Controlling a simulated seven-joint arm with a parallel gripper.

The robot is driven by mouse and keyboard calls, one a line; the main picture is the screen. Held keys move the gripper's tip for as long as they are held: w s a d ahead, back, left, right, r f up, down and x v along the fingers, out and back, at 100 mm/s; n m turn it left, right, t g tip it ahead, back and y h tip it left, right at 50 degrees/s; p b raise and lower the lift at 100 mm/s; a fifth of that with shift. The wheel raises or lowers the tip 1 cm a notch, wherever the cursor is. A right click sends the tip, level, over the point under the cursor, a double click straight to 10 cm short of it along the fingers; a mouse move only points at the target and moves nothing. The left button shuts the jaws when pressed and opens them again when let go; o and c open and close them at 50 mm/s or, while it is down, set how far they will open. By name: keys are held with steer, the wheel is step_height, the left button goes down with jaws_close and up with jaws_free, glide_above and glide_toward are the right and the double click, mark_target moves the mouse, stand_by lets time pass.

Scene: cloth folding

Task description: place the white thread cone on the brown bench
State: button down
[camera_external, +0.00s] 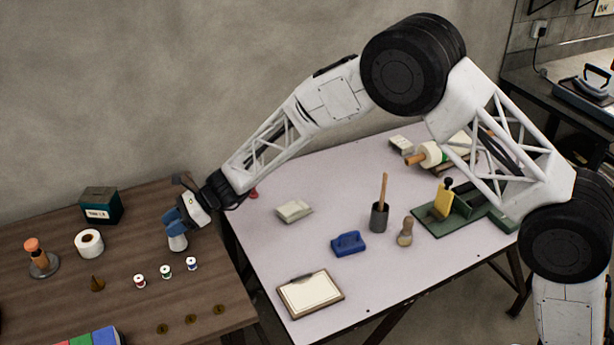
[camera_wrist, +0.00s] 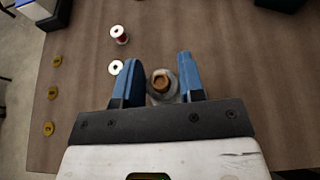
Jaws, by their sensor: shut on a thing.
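The white thread cone (camera_external: 178,243) is over the right part of the brown bench (camera_external: 130,215), small end up. My gripper (camera_external: 174,222) has its blue fingers shut on the cone from above. In the wrist view the cone (camera_wrist: 162,84) sits between the two fingers (camera_wrist: 158,80), with its brownish top showing. The cone's base is at or just above the bench top; I cannot tell whether it touches.
Small thread spools (camera_external: 166,272) stand in front of the cone, with flat brass discs (camera_external: 191,320) nearer the front edge. A white roll (camera_external: 89,243) and dark green box (camera_external: 101,205) are to the left. The pale table (camera_external: 285,245) adjoins on the right.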

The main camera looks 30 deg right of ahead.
steer(key=shift+f, duration=0.15)
steer(key=c, duration=0.7)
jaws_free()
steer(key=shift+d+r, duration=0.15)
steer(key=shift+r, duration=0.05)
steer(key=v, duration=1.1)
steer(key=shift+d+r, duration=0.2)
steer(key=shift+d, duration=0.15)
